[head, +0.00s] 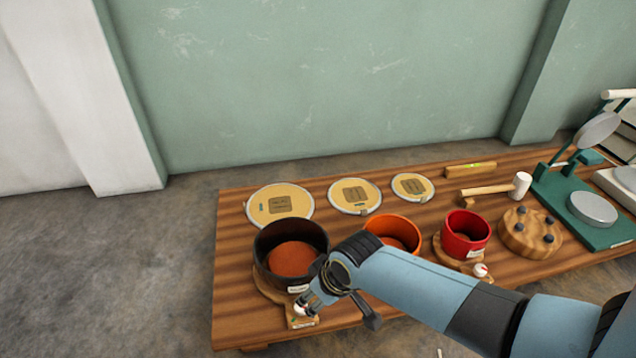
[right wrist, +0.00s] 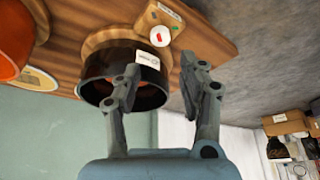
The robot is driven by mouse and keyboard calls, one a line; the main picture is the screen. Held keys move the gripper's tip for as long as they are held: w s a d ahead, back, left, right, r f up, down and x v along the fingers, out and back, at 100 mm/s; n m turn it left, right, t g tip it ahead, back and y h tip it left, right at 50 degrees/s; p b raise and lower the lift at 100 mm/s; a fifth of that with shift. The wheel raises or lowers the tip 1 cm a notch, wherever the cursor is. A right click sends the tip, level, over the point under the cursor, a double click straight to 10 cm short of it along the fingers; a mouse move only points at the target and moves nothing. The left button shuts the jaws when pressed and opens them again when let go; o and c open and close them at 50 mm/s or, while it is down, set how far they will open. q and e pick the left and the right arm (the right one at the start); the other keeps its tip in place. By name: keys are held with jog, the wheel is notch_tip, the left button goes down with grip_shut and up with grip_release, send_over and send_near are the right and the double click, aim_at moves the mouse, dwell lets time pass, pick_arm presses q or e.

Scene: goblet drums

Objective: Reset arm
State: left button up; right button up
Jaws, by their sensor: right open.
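My right arm reaches in from the right, and my right gripper (head: 312,298) is over the table's front left, beside the large black drum (head: 290,262). In the right wrist view my right gripper (right wrist: 162,75) has its fingers apart. The black drum (right wrist: 98,66) shows behind them, with a white label on its side. I see nothing held between the fingers. A small white round piece (right wrist: 160,36) lies on the board beyond the fingertips. My forearm partly covers the orange drum (head: 398,232). My left gripper is not in view.
The wooden table (head: 232,262) also bears a red drum (head: 465,232), three round drumheads (head: 280,203), a mallet (head: 490,190), a wooden block with dark pegs (head: 530,232) and a green stand (head: 570,200). A green wall stands behind. The floor at left is clear.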

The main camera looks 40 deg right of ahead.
jog(key=shift+s+r, duration=0.2)
jog(key=shift+r, duration=0.3)
